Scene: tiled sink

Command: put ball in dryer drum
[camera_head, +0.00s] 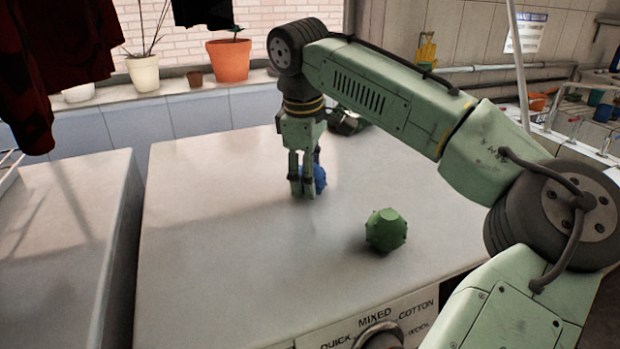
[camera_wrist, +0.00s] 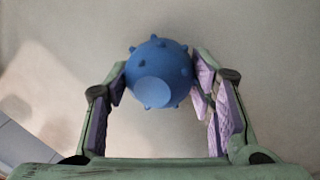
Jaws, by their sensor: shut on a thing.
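A blue knobbed ball (camera_wrist: 158,72) sits between the two fingers of my gripper (camera_wrist: 160,85) in the wrist view, with the fingers shut on its sides. In the head view my gripper (camera_head: 303,190) points down at the top of a white machine (camera_head: 220,250), and the blue ball (camera_head: 320,178) is partly hidden behind the fingers. The ball is at or just above the machine top; I cannot tell whether it touches. A green knobbed ball (camera_head: 386,230) rests on the same top, to the right and nearer. No drum opening is in view.
The machine's front panel (camera_head: 375,318) has a dial and the words MIXED and COTTON. Another white machine top (camera_head: 60,230) stands to the left across a gap. Potted plants (camera_head: 229,60) line the sill behind. The machine top's left and front are clear.

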